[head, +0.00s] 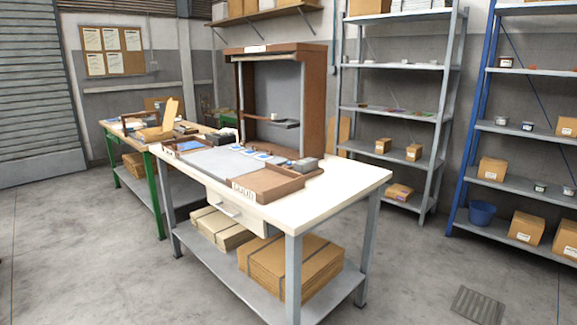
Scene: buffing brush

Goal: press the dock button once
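I cannot make out a dock button or say for sure which thing is the dock. A brown fixture with a grey mat (212,162) lies on the white-topped workbench (345,174), with a white label (244,191) on its front edge. A tall brown open cabinet (314,95) with a grey interior stands behind, with a small dark ledge (286,124) inside. Neither of my grippers is in view.
Cardboard boxes (290,268) lie on the bench's lower shelf. A green-legged table (161,195) with clutter stands at left behind. Grey (402,73) and blue (468,165) shelving units line the right. The concrete floor is open at left and front right, with a drain grate (477,306).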

